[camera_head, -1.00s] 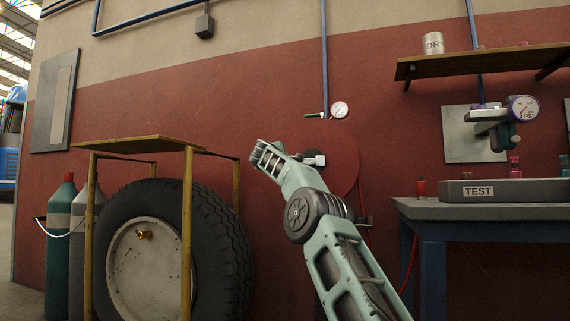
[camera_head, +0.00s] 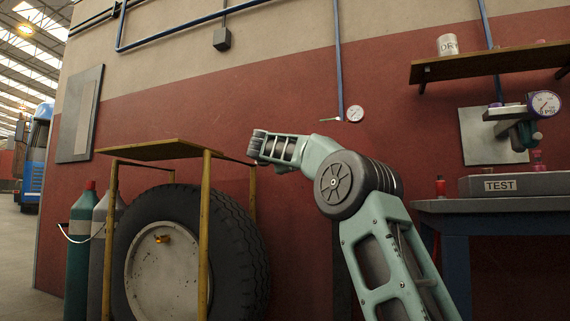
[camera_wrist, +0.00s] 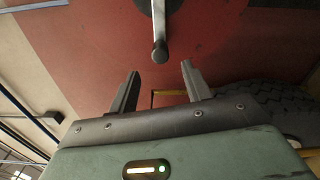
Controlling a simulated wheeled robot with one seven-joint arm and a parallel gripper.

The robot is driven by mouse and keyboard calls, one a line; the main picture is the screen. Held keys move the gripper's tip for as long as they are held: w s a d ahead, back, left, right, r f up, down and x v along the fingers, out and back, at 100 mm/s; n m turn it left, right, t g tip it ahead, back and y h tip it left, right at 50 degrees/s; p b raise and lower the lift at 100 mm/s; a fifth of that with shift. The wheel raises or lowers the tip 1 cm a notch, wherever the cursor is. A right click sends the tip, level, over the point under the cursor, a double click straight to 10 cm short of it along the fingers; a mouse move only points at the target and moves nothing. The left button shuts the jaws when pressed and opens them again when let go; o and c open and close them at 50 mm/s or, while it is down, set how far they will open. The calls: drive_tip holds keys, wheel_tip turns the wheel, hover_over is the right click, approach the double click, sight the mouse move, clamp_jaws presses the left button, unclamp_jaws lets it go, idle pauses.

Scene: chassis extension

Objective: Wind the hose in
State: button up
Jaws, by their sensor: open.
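The red reel disc (camera_wrist: 205,35) shows in the wrist view, nearly the same colour as the red wall. A grey crank (camera_wrist: 159,28) runs down from its dark hub at the top edge and ends in a rounded knob (camera_wrist: 160,53). My gripper (camera_wrist: 158,80) is open and empty. Its two fingers point up toward the crank, with the knob between and beyond their tips, apart from both. In the head view my arm hides the reel, and my fingers cannot be made out at the arm's end. The hose cannot be made out clearly.
A large tyre (camera_head: 238,250) stands in a yellow frame (camera_head: 205,215) left of my arm, with gas cylinders (camera_head: 80,245) beyond. A workbench (camera_head: 455,207) stands right, under a wooden shelf (camera_head: 490,62). A gauge (camera_head: 355,114) is on the wall above my arm.

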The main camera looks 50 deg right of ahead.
drive_tip(key=v, duration=0.5)
drive_tip(key=shift+s+a, duration=0.15)
drive_tip(key=shift+a, duration=0.2)
